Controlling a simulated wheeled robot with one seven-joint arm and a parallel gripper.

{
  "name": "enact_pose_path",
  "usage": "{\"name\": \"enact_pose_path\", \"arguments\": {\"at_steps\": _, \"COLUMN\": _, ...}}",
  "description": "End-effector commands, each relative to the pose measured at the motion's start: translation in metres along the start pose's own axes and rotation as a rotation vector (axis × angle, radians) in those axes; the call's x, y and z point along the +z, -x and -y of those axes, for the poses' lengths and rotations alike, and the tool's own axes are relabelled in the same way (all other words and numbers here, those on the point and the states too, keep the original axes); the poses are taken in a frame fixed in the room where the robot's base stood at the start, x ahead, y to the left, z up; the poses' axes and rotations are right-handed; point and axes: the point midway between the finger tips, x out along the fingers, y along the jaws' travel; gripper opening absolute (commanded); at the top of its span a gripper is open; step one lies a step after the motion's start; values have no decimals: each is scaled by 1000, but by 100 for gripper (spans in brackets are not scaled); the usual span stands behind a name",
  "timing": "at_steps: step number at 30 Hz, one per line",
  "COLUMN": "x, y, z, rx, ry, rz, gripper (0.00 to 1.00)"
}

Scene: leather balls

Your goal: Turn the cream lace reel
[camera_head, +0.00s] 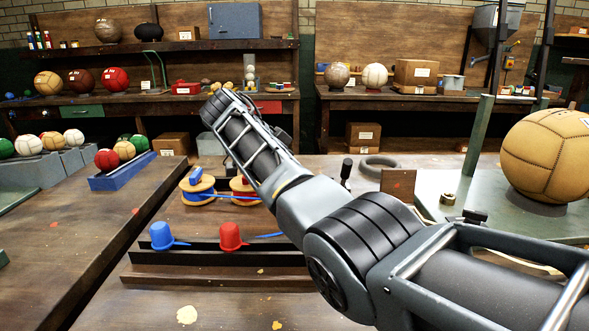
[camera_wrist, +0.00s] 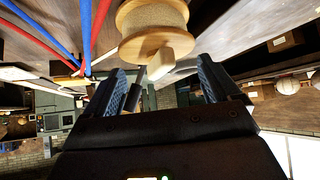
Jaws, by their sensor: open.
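The cream lace reel (camera_wrist: 153,18) shows at the top of the wrist view, a wooden spool wound with cream lace. A pale block-like handle (camera_wrist: 171,64) sticks out from its round wooden flange. My gripper (camera_wrist: 162,68) is open, with one dark finger on each side of the handle. The fingers look apart from the handle, with a wider gap on the right. In the head view I cannot make out the cream reel or my gripper; my arm covers the middle of the bench.
Blue and red laces (camera_wrist: 86,30) hang beside the cream reel.

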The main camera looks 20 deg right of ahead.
Motion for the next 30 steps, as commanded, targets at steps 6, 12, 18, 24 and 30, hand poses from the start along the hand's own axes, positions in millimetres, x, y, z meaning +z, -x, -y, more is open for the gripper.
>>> {"name": "enact_pose_path", "arguments": {"at_steps": 6, "x": 0, "y": 5, "z": 0, "rx": -1, "ry": 1, "rz": 0, "gripper": 89}}
{"name": "enact_pose_path", "arguments": {"at_steps": 12, "x": 0, "y": 27, "z": 0, "rx": -2, "ry": 0, "rz": 0, "gripper": 89}}
{"name": "enact_pose_path", "arguments": {"at_steps": 18, "x": 0, "y": 60, "z": 1, "rx": -2, "ry": 0, "rz": 0, "gripper": 89}}
{"name": "enact_pose_path", "arguments": {"at_steps": 24, "x": 0, "y": 77, "z": 0, "rx": 0, "ry": 0, "rz": 0, "gripper": 89}}
{"name": "enact_pose_path", "arguments": {"at_steps": 30, "x": 0, "y": 78, "z": 0, "rx": 0, "ry": 0, "rz": 0, "gripper": 89}}
